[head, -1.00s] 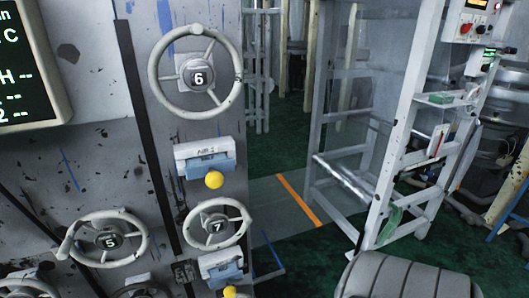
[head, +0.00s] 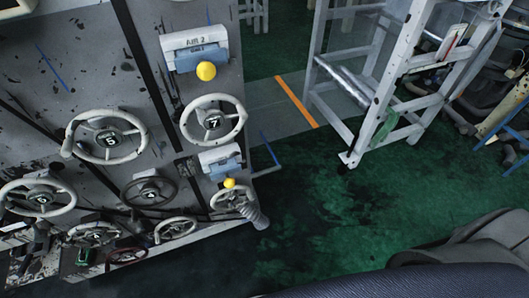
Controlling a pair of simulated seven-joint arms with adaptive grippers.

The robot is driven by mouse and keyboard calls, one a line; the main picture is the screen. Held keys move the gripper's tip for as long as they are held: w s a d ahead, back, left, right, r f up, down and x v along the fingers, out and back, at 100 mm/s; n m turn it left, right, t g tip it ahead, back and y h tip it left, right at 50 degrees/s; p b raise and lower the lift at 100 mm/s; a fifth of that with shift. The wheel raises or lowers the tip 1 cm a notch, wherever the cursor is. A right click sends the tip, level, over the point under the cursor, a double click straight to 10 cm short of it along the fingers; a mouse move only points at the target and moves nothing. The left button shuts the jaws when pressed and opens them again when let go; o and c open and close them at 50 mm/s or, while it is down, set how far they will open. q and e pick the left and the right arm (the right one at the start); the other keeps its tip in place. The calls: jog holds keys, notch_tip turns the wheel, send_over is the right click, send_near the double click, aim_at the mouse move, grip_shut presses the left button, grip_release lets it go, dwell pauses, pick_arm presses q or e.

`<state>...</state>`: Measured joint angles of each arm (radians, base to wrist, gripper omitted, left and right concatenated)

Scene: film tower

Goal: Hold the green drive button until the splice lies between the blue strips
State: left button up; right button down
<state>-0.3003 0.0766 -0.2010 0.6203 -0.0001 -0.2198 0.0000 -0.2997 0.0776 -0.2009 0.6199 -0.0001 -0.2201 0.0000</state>
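I cannot make out the green drive button, the splice or a pair of blue strips around it. A small green item (head: 85,256) shows at the lower left, too small to identify. A clear, shiny roller or film-like band (head: 342,80) spans the white frame (head: 388,75) at the upper right; I see no splice on it. Neither of my grippers is in view.
A grey scuffed panel (head: 75,75) at left carries several handwheels, including wheel 5 (head: 110,138) and wheel 7 (head: 213,122), and yellow knobs (head: 206,71). An orange line (head: 297,100) crosses the grey floor plate. The green floor (head: 330,215) is open in the middle.

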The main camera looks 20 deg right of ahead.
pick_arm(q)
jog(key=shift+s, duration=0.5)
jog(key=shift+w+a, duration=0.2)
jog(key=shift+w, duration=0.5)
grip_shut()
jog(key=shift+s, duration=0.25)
